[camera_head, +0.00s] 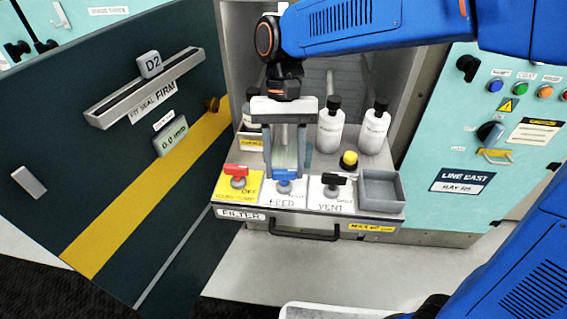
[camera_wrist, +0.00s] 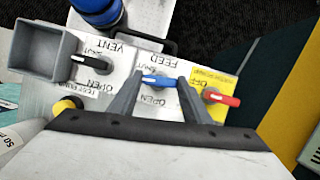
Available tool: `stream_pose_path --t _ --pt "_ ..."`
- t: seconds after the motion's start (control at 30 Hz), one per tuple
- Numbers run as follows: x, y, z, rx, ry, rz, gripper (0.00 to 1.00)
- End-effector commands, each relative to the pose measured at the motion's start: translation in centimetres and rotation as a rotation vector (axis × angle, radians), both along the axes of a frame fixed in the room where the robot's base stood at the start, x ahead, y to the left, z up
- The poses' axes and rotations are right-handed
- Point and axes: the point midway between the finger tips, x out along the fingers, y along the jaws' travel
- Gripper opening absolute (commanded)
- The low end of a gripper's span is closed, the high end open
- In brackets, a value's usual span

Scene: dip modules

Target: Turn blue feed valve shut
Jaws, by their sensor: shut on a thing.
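The blue feed valve handle (camera_head: 284,174) sits on the white FEED panel, in the middle of the valve row. My gripper (camera_head: 285,177) reaches down over it, with a finger on each side. In the wrist view the blue handle (camera_wrist: 159,81) lies between the fingertips of my gripper (camera_wrist: 160,80), roughly along the row of valves. My gripper is shut on the blue handle. SHUT and OPEN labels show on the panel on opposite sides of the handle. My fingers partly hide the handle in the head view.
A red-handled valve (camera_head: 236,171) on a yellow panel is just left, and a black-handled VENT valve (camera_head: 333,180) just right. A grey tray (camera_head: 382,204) and yellow button (camera_head: 348,161) lie further right. White bottles (camera_head: 330,130) stand behind. A dark open door (camera_head: 100,190) is left.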

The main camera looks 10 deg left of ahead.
Motion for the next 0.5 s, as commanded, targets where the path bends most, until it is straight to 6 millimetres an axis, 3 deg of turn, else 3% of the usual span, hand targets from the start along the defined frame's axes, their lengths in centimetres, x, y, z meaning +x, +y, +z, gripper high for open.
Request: stream_pose_path --t 0.5 --pt "-0.02 -0.09 0.00 0.001 0.001 -0.151 0.21"
